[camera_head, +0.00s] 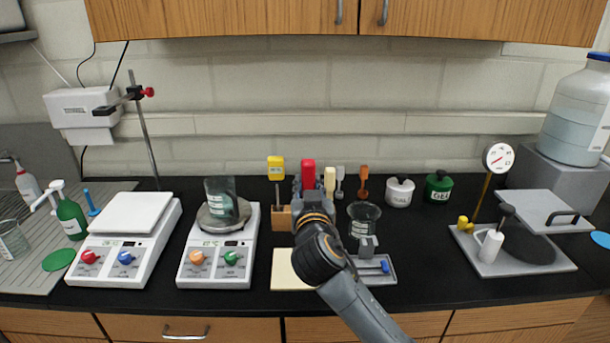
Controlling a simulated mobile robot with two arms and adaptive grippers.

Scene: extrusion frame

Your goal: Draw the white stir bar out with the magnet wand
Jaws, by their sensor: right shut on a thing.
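My right gripper (311,192) is at the wooden rack (280,218) at the back middle of the bench, seen from behind. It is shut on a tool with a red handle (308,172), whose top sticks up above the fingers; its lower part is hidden. I cannot tell for sure that this is the magnet wand. A tool with a yellow handle (276,166) stands upright to its left. A glass beaker (222,202) stands on the middle hotplate, and another beaker (364,218) is right of my arm. I cannot make out the white stir bar. My left gripper is not in view.
Two hotplate stirrers, one with a white top (130,214) and one with a round plate (248,240), stand at left. A cream pad (287,270) and grey tray (382,277) lie in front. A gauge stand (512,262) is at right.

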